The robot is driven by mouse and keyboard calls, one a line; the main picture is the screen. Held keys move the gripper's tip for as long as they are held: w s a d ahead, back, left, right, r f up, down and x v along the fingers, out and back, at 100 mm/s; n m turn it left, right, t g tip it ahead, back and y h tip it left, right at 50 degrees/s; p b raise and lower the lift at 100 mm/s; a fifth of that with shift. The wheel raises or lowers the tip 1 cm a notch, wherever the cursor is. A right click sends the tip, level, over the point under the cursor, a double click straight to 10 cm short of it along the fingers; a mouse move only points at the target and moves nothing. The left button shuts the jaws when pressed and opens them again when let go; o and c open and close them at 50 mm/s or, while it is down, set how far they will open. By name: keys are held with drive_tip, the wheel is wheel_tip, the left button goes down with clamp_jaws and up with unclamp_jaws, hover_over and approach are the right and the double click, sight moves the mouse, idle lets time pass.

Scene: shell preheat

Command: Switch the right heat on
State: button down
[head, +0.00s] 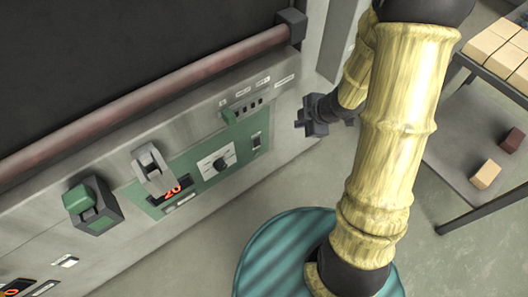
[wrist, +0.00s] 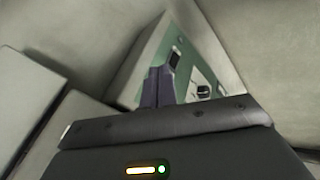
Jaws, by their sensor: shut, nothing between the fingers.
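The right green control panel (head: 185,180) is on the metal front in the head view. It carries a red display (head: 172,191) reading about 20, a black dial (head: 220,163) on a white plate and a small dark switch (head: 256,141) at its right end. My gripper (head: 300,124) is shut and empty, right of this switch and apart from it. In the wrist view my shut fingers (wrist: 158,78) point towards the panel (wrist: 150,60). There the dark switch (wrist: 174,59) shows just beyond the fingertips, and the dial (wrist: 203,91) to their right. I cannot tell the switch's position.
A long reddish bar (head: 150,100) runs above. A table with pale blocks (head: 496,45) stands at right.

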sight(257, 142)
drive_tip(key=a+f+n+g+b, duration=0.1)
drive_tip(key=a+f, duration=0.2)
drive_tip(key=f, duration=0.1)
drive_tip(key=w+a+f+n+y+b, duration=0.1)
drive_tip(key=a+f+n+b, duration=0.1)
drive_tip(key=a+f, duration=0.2)
drive_tip(key=w+a+f+n+g+y+b, duration=0.1)
drive_tip(key=a+f+b, duration=0.1)
drive_tip(key=f, duration=0.4)
drive_tip(key=shift+a+f+n+g, duration=0.25)
drive_tip(key=shift+a+n+g, duration=0.05)
drive_tip(key=shift+a, duration=0.45)
drive_tip(key=shift+a+f+b, duration=0.1)
drive_tip(key=shift+a+b, duration=0.05)
drive_tip(key=shift+b, duration=0.35)
